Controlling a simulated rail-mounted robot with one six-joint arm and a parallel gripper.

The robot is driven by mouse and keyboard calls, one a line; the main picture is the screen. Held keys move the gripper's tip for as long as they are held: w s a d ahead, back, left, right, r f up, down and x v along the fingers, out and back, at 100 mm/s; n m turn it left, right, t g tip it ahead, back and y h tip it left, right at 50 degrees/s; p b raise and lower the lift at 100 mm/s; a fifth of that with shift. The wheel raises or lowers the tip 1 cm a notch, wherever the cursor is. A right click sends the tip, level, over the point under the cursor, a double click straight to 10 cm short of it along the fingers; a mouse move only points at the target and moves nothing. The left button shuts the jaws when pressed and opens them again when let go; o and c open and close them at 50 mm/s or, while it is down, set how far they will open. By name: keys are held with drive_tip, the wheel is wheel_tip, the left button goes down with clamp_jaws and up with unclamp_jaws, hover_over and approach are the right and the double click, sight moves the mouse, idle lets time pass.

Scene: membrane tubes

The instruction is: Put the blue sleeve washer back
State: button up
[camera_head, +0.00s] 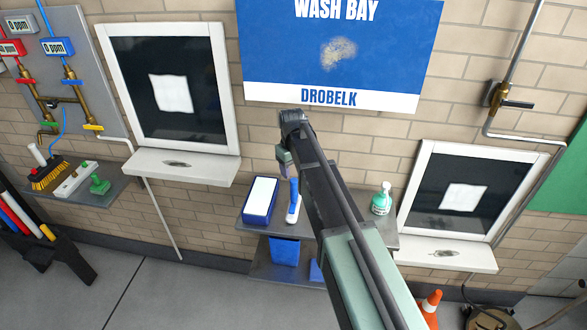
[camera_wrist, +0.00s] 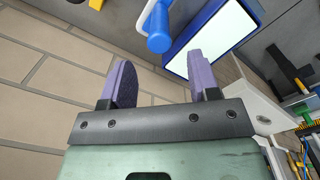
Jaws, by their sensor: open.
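A blue-handled tool with a white lower part, which looks like the blue sleeve washer (camera_head: 294,201), stands upright on the grey shelf (camera_head: 378,243). In the wrist view its blue handle end (camera_wrist: 159,32) shows at the top, beyond and roughly between my fingertips, apart from them. My gripper (camera_wrist: 158,78) is open, with nothing between its two purple fingers. In the head view my gripper (camera_head: 285,160) is small, partly hidden by my arm, and above the tool. My arm also hides part of the shelf right of the tool.
A blue tray with a white inside (camera_head: 261,201) is just left of the tool. A green-and-white bottle (camera_head: 381,199) stands right of my arm. A blue bucket (camera_head: 285,250) is below. White window sills (camera_head: 180,167) flank the shelf. The brick wall is behind.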

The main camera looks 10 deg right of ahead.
wheel_tip(320, 180, up, 5)
drive_tip(key=p, duration=0.2)
drive_tip(key=shift+f+p, duration=0.1)
drive_tip(key=shift+p, duration=0.25)
drive_tip(key=shift+s+f, duration=0.1)
